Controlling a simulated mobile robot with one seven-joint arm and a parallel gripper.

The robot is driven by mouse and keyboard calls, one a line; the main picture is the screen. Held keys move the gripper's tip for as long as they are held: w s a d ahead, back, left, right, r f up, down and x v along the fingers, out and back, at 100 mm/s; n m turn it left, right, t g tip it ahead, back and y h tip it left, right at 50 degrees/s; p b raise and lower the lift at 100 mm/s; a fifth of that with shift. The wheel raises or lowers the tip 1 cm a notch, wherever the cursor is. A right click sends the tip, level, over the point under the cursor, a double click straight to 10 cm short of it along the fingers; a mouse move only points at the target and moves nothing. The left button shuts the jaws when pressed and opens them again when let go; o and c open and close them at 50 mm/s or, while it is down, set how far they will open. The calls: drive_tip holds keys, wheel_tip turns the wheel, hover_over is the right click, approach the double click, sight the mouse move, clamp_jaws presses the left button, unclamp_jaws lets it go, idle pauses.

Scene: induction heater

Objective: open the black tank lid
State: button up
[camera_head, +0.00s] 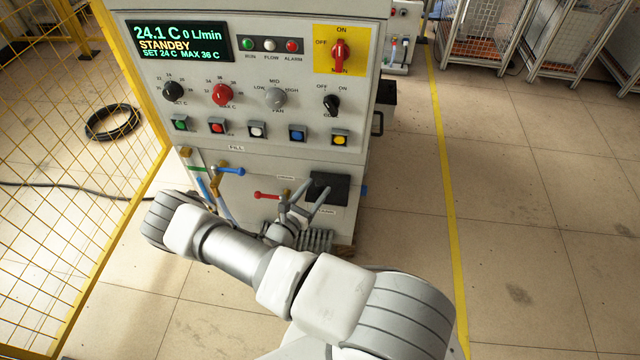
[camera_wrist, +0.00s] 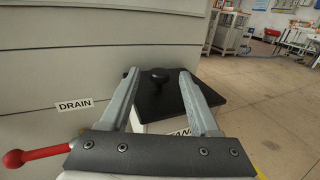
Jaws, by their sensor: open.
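The black tank lid (camera_head: 341,185) is a dark square plate low on the right of the machine's front. In the wrist view the lid (camera_wrist: 218,97) lies flat on a pale tank body, with a round black knob (camera_wrist: 159,76) standing up from it. My gripper (camera_head: 318,186) is open, with its two grey fingers pointing at the lid. In the wrist view my gripper (camera_wrist: 158,73) has the knob between its fingertips in the picture, with a gap on both sides. I cannot tell whether the tips are level with the knob. Part of the tank label is hidden by a finger.
A red-handled valve (camera_head: 267,195) sits just left of the lid, near the DRAIN label (camera_wrist: 74,105). A blue-handled valve (camera_head: 230,171) and hoses are further left. The control panel (camera_head: 245,80) rises above.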

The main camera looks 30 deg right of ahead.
drive_tip(key=shift+x, duration=1.45)
drive_tip(key=shift+c, duration=0.3)
clamp_jaws()
